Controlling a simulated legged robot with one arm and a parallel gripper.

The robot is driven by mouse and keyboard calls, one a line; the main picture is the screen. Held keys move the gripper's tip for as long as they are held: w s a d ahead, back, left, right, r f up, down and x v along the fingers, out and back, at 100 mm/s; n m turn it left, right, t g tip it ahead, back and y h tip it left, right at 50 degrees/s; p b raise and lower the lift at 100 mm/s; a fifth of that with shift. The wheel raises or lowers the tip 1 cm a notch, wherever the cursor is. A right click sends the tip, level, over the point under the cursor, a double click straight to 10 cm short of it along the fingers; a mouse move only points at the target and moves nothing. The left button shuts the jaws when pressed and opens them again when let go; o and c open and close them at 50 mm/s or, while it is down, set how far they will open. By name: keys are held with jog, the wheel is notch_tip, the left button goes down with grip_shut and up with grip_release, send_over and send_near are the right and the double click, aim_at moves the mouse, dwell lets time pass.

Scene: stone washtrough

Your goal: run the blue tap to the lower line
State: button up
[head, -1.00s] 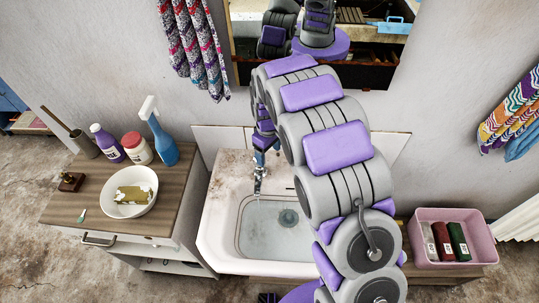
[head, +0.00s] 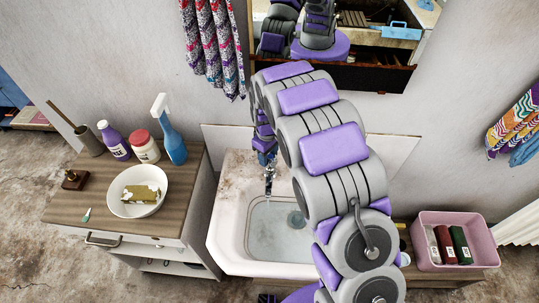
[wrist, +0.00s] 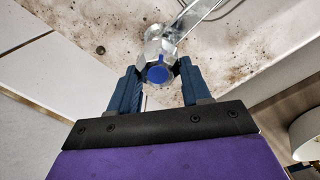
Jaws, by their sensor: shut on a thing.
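The blue tap shows in the wrist view as a metal knob with a blue cap (wrist: 157,74). My gripper (wrist: 158,68) has one finger on each side of this knob and is shut on it. In the head view my gripper (head: 265,155) is at the back of the basin, partly hidden behind my arm. The metal spout (head: 269,182) hangs over the pale basin (head: 227,240). Clear water (head: 272,235) seems to lie in the basin over the dark drain. I cannot make out a lower line or a stream clearly. My arm hides the basin's right side.
A wooden-topped cabinet (head: 75,205) on the left holds a white bowl (head: 152,207), a blue spray bottle (head: 170,135) and other bottles. A pink crate (head: 485,250) stands on the right. A mirror (head: 350,75) hangs above the basin.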

jog(key=shift+a+f, duration=0.25)
jog(key=shift+a, duration=0.05)
jog(key=shift+c, duration=0.5)
jog(key=shift+s+d+r, duration=0.1)
jog(key=shift+s+d, duration=0.2)
jog(key=shift+d, duration=0.45)
jog(key=shift+c, duration=0.2)
jog(key=shift+r+p, duration=0.1)
jog(key=shift+p, duration=0.2)
jog(key=shift+r+m+p, duration=0.1)
jog(key=shift+m+p, duration=0.8)
jog(key=shift+m, duration=0.1)
jog(key=shift+w+a+m+p, duration=0.1)
jog(key=shift+m+p, duration=1.4)
jog(key=shift+m, duration=0.7)
jog(key=o, duration=1.1)
jog(key=shift+c, duration=0.2)
